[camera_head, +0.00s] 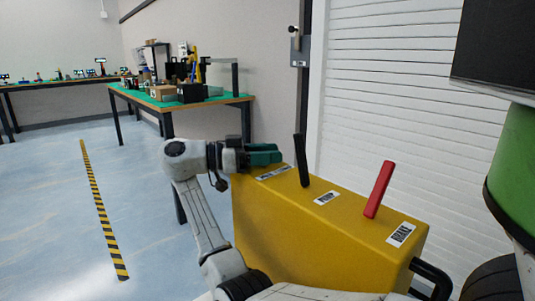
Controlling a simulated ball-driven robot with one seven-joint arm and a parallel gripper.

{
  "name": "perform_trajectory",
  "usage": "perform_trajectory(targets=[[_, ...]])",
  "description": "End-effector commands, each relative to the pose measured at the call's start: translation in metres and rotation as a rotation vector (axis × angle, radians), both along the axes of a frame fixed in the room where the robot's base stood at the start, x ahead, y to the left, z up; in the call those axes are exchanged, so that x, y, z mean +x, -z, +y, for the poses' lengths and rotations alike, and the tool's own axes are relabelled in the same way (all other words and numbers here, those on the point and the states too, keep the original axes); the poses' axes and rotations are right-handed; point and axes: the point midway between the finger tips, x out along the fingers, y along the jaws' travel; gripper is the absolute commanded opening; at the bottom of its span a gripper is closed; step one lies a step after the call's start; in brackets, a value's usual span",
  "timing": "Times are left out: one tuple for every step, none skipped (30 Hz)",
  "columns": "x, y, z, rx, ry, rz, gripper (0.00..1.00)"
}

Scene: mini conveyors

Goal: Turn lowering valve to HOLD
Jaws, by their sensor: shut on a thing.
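A yellow box (270,218) stands in front of me with three labels along its top; their text is too small to read surely. A black lever (301,160) rises upright near the middle label. A red lever (379,190) leans to the right near the right label. My gripper (279,156), with green fingers, is at the left end of the box top, by the left label (274,172). It is shut on a lever there, which the fingers hide almost wholly. The lever's exact setting cannot be told. The gripper is apart from the black lever.
A white slatted shutter (400,90) stands close behind the box. A black bent handle (433,275) sticks out at the box's right end. A green machine (515,165) is at the far right. A cluttered workbench (230,100) stands behind. Open floor (50,200) lies left.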

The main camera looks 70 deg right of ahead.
Motion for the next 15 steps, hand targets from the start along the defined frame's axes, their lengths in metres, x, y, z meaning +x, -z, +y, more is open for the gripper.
perform_trajectory(targets=[[0.0005, 0.0003, 0.0004, 0.0, -0.001, 0.001, 0.12], [0.0005, 0.0003, 0.0004, 0.0, -0.001, 0.001, 0.12], [0.0004, 0.0003, 0.0003, 0.0, -0.001, 0.001, 0.12], [0.0004, 0.0003, 0.0003, 0.0, -0.001, 0.001, 0.12], [0.0004, 0.0003, 0.0003, 0.0, -0.001, 0.001, 0.12], [0.0004, 0.0003, 0.0003, 0.0, -0.001, 0.0, 0.44], [0.0003, 0.0003, 0.0003, 0.0, -0.001, 0.0, 0.47], [0.0003, 0.0003, 0.0003, 0.0, -0.001, 0.0, 0.5], [0.0003, 0.0003, 0.0001, 0.0, -0.001, 0.0, 0.53], [0.0003, 0.0003, 0.0001, 0.0, -0.001, 0.0, 0.56], [0.0003, 0.0003, 0.0001, 0.0, -0.001, 0.0, 0.59], [0.0002, 0.0003, 0.0001, 0.0, -0.001, 0.0, 0.63], [0.0001, 0.0003, 0.0, 0.0, -0.001, 0.0, 0.64], [0.0001, 0.0003, 0.0, 0.0, -0.001, 0.0, 0.64], [0.0, 0.0003, 0.0, 0.0, -0.001, 0.0, 0.64]])
